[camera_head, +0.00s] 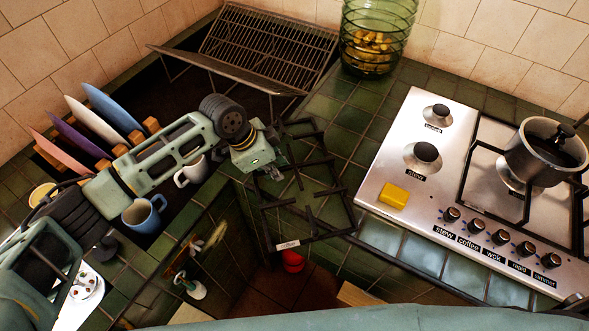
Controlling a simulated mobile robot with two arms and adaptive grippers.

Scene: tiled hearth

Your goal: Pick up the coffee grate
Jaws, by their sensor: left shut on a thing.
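The coffee grate (310,163) is a black, square metal frame with inward bars and a small tag, which seems to read "coffee", at its lower left corner. It hangs tilted, in front of the green tiled counter, left of the hob. My left gripper (275,170) is shut on its left side; the fingertips are small and partly hidden against the dark bars. My right gripper is not in view.
The steel hob (410,195) at right has two uncovered burners, a yellow sponge (394,195) and a pot (543,155) on another grate. A glass jar (372,45), wire rack (262,50), plates (112,108) and mugs (143,214) stand around. Floor shows below the grate.

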